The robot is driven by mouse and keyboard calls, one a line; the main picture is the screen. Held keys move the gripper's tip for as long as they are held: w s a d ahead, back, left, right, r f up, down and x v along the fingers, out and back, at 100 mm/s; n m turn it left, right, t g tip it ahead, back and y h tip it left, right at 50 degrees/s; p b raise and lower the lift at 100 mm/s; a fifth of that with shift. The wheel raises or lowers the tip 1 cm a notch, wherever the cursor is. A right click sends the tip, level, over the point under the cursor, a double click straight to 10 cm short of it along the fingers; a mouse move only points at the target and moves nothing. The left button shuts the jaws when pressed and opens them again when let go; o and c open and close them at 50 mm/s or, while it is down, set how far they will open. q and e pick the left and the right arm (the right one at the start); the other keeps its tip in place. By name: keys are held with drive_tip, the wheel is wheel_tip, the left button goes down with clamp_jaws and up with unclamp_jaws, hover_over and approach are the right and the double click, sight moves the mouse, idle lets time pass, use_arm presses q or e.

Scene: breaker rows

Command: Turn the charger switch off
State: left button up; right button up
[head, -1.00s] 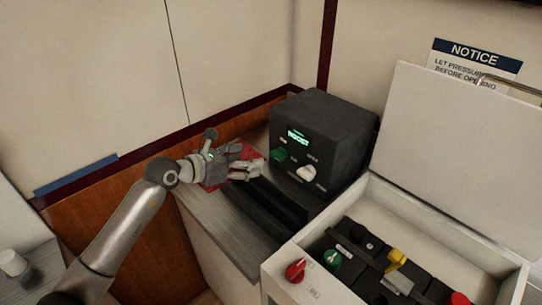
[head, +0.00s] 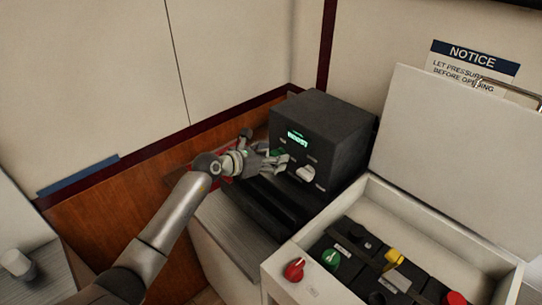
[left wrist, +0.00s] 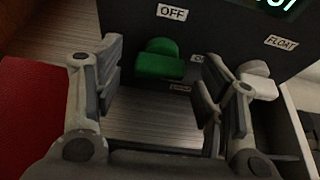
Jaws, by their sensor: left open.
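The charger (head: 336,128) is a dark box with a lit green display, standing on the grey counter at the back. Its green switch (left wrist: 160,62) shows in the left wrist view, below a label reading OFF. In the head view my fingers partly cover that switch. A white switch (head: 306,173) sits to its right on the same face and also shows in the left wrist view (left wrist: 259,83). My left gripper (head: 275,160) is open and empty at the charger's front, its fingers on either side of the green switch in the wrist view. I cannot tell whether they touch it.
An open white box (head: 399,203) stands at the right, with batteries, red and green knobs and a yellow part. Its raised lid (head: 455,160) leans behind it. A red mat (left wrist: 32,120) lies left of the gripper. A notice (head: 470,66) hangs on the wall.

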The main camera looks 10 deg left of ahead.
use_arm(q)
drive_tip(key=shift+c, duration=0.5)
drive_tip(key=c, duration=0.9)
drive_tip(key=shift+n, duration=0.3)
drive_tip(key=shift+w+a+f+n+g+h+b, duration=0.1)
drive_tip(key=shift+n+g+h+b, duration=0.15)
drive_tip(key=shift+n+h+b, duration=0.35)
drive_tip(key=shift+w+a+n+g+h+b, duration=0.1)
drive_tip(key=shift+a+n+g+h+b, duration=0.15)
drive_tip(key=shift+n+h, duration=0.4)
drive_tip(key=shift+f+n+g+h+b, duration=0.1)
drive_tip(key=shift+n+g+h+b, duration=0.1)
drive_tip(key=shift+n+h+b, duration=0.45)
drive_tip(key=shift+n+y, duration=0.3)
drive_tip(key=o, duration=1)
drive_tip(key=shift+r, duration=0.1)
